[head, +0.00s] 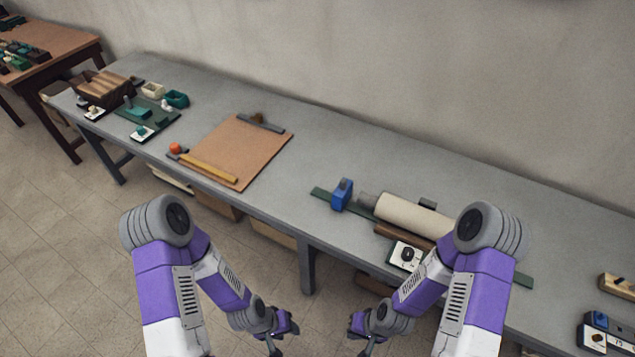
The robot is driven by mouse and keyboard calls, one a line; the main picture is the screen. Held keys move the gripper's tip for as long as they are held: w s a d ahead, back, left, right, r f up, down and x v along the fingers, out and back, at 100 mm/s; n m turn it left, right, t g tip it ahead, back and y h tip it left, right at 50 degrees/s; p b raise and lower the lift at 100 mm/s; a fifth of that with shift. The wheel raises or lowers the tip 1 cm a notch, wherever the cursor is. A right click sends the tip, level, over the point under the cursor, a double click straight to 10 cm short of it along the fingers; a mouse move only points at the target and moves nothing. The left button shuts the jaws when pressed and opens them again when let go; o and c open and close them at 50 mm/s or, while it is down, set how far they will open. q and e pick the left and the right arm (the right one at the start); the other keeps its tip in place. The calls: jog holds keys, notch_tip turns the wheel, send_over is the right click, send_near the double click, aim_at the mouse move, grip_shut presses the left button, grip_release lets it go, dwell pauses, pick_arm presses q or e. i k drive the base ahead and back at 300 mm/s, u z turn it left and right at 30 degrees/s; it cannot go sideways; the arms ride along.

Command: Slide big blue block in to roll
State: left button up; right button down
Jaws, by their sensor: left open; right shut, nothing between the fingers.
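A blue block (342,194) stands upright on a dark green strip (321,193) on the long grey table. A cream roll (413,215) lies to its right, with a grey end (367,200) pointing at the block; a small gap seems to separate them. My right arm hides the roll's right part. My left gripper (276,343) is open and empty, low in front of the table. My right gripper (364,345) is shut and empty, also low in front of the table. Both are well apart from the block and roll.
A white card with a black knob (405,256) sits at the table's front edge, before the roll. A brown board (236,150) with a yellow bar lies left. Green and brown items fill the far left. The table between board and block is clear.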

aim_at(343, 193)
jog(key=u, duration=0.5)
jog(key=i, duration=0.7)
jog(key=z, duration=1.35)
